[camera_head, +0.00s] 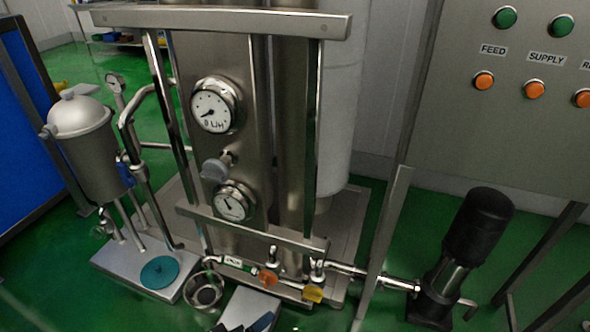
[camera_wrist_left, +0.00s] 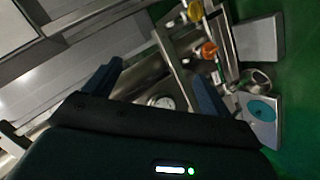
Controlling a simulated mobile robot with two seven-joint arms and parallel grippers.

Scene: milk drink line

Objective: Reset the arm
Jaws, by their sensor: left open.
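My left gripper (camera_wrist_left: 155,88) shows in the left wrist view with its two dark blue fingers spread apart and nothing between them. Behind the fingers are the steel frame and a round gauge (camera_wrist_left: 163,102). In the head view, dark and blue parts that look like this gripper (camera_head: 247,326) just enter at the bottom edge, in front of a light plate; most of it is cut off. My right gripper shows in neither view.
The steel machine carries an upper gauge (camera_head: 214,106), a lower gauge (camera_head: 234,202), an orange valve handle (camera_head: 268,278) and a yellow one (camera_head: 313,293). A black pump (camera_head: 478,226) stands right, below the button panel (camera_head: 510,110). A steel tank (camera_head: 88,150) stands left. Green floor (camera_head: 40,275) is open at lower left.

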